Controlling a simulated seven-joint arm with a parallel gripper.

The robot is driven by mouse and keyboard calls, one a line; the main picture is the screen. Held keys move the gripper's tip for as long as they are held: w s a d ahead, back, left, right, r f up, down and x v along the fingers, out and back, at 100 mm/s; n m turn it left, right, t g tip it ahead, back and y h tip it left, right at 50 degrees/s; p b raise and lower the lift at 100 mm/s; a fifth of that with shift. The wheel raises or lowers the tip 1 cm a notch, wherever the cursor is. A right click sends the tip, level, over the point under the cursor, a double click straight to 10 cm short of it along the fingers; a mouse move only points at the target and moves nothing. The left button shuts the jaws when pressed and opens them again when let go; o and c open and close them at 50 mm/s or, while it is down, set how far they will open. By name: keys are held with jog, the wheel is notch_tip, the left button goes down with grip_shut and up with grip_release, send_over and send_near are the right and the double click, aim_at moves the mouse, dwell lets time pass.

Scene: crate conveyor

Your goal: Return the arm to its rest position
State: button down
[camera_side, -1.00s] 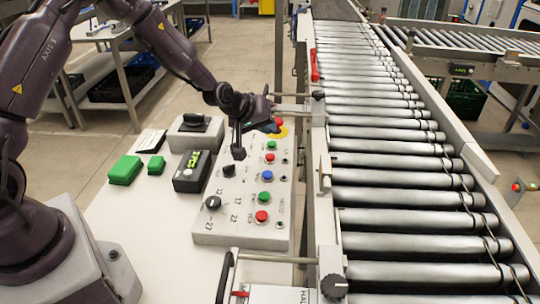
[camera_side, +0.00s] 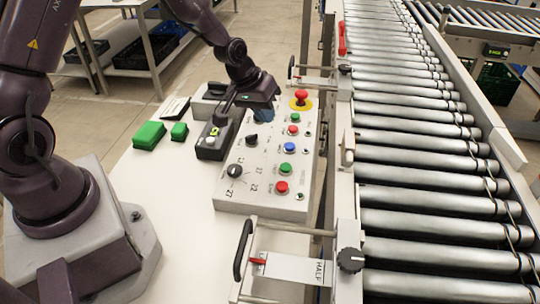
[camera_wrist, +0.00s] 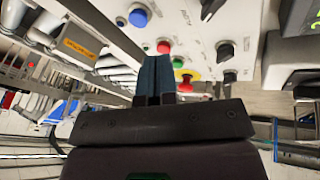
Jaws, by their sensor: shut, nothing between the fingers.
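My gripper (camera_side: 263,116) is above the far left part of the sloped grey control panel (camera_side: 240,193) in the side view. Its blue-grey fingers (camera_wrist: 154,78) are together and empty in the wrist view. The arm is bent forward from its base at the left. The red emergency stop (camera_side: 301,97) on its yellow ring stands clear to the right of the gripper. The panel also carries red, blue and green buttons and a black dial (camera_side: 235,171). I cannot tell whether the fingers touch the panel; they look apart from it.
The roller conveyor (camera_side: 415,165) runs along the right, with a side rail (camera_side: 345,140) beside the panel. A black display box (camera_side: 214,142) stands left of the panel, with green blocks (camera_side: 149,135) farther left. The white tabletop (camera_side: 175,200) before the base is clear.

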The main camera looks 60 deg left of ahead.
jog(key=s+d+r+m, duration=0.2)
jog(key=s+r, duration=0.9)
jog(key=s+d+r+m+t+y, duration=0.1)
jog(key=s+d+r+m, duration=0.1)
jog(key=s+r, duration=0.9)
jog(key=shift+s+d+r+m, duration=0.4)
jog(key=shift+s+m, duration=0.2)
jog(key=shift+s, duration=0.1)
